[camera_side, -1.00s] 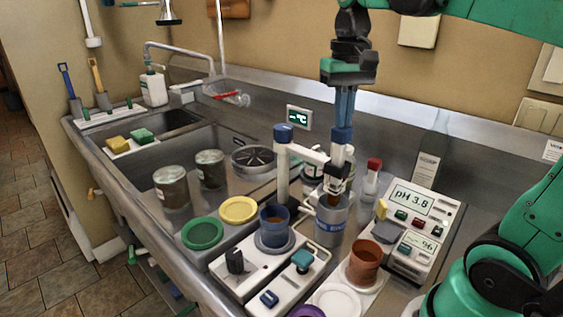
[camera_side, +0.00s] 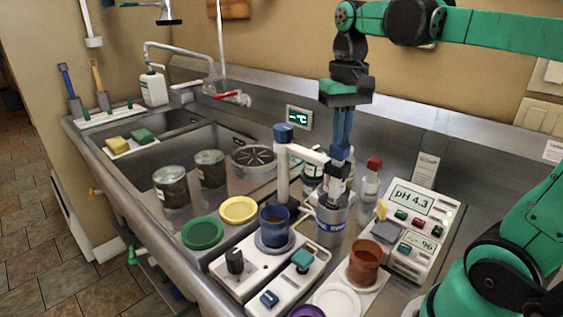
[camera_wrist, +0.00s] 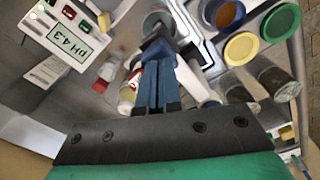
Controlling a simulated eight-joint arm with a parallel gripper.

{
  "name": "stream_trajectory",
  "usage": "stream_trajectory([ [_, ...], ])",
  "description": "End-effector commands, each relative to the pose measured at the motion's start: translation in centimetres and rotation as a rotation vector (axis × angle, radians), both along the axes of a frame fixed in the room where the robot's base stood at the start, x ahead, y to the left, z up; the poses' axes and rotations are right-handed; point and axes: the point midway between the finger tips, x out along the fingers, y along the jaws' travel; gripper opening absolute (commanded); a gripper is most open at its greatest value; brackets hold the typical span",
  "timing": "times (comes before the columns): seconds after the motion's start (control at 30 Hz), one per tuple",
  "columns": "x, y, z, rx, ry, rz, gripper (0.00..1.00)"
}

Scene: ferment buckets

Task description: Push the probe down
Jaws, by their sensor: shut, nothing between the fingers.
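The probe (camera_side: 339,153) has a blue cap and a white body, and its clamp rides on the side arm of a white post (camera_side: 282,165). Its lower end is inside the grey cup with a blue label (camera_side: 331,226); the tip is hidden by the cup wall. My gripper (camera_side: 341,142) points down with its blue fingers shut and empty. The fingertips appear to touch the top of the probe cap. In the wrist view my fingers (camera_wrist: 157,62) meet the blue cap, which hides most of the probe. The pH meter (camera_side: 412,200) reads 4.3.
A blue cup (camera_side: 274,228) stands left of the grey cup, and a brown cup (camera_side: 364,264) stands right of it. A red-capped bottle (camera_side: 371,180) is close behind. Green (camera_side: 203,233) and yellow (camera_side: 238,210) lids lie at left. The sink is farther left.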

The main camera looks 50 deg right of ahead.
Motion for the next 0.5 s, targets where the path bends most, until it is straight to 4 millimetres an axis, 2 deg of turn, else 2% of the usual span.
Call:
stream_trajectory([
  [0.23, 0.0, 0.0, -0.2, 0.0, 0.0, 0.0, 0.0],
  [0.5, 0.0, 0.0, 2.0, 0.0, 0.0, 0.0, 0.0],
])
